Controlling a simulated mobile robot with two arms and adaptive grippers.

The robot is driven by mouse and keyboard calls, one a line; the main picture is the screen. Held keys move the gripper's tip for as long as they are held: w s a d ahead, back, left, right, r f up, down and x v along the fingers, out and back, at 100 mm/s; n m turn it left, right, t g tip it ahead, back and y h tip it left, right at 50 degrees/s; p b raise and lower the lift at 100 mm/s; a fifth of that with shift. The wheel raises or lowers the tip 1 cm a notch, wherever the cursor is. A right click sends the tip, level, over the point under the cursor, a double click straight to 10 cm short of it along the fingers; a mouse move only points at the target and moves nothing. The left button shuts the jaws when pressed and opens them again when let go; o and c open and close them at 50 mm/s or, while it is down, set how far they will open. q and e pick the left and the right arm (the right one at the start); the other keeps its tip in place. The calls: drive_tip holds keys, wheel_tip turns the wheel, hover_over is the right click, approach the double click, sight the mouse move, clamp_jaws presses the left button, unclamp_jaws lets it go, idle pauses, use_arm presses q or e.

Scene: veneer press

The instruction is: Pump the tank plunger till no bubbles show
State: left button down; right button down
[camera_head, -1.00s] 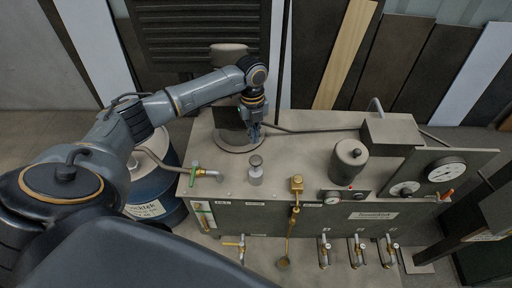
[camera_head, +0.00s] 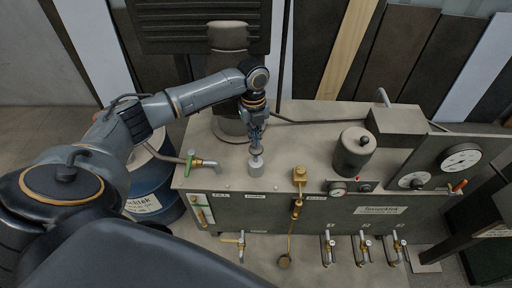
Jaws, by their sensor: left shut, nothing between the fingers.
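The tank (camera_head: 285,168) is a grey-topped bench unit with a dark front panel. The plunger (camera_head: 256,168) is a short pale cylinder standing on its top near the front left edge. My left gripper (camera_head: 255,148) points down directly over the plunger, its fingers shut with nothing between them. Its tips are at the plunger's cap and seem to touch it; the cap is mostly hidden. A narrow sight glass (camera_head: 202,210) shows on the panel's left end; bubbles are too small to make out. My right gripper is not in view.
A green-handled tap (camera_head: 200,161) stands left of the plunger. A brass fitting (camera_head: 299,176), a dark cylinder (camera_head: 355,152) and a gauge panel (camera_head: 445,162) are to the right. A blue drum (camera_head: 150,195) stands at left. Several taps line the lower front.

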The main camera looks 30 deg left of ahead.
use_arm(q)
drive_tip(key=shift+f+b, duration=0.95)
drive_tip(key=shift+f, duration=1.3)
drive_tip(key=shift+a, duration=0.1)
drive_tip(key=shift+w+a+r, duration=0.35)
drive_tip(key=shift+w+a, duration=0.1)
drive_tip(key=shift+a, duration=0.1)
drive_tip(key=shift+w+a+r, duration=0.3)
drive_tip(key=shift+w+a, duration=0.1)
drive_tip(key=shift+a, duration=0.1)
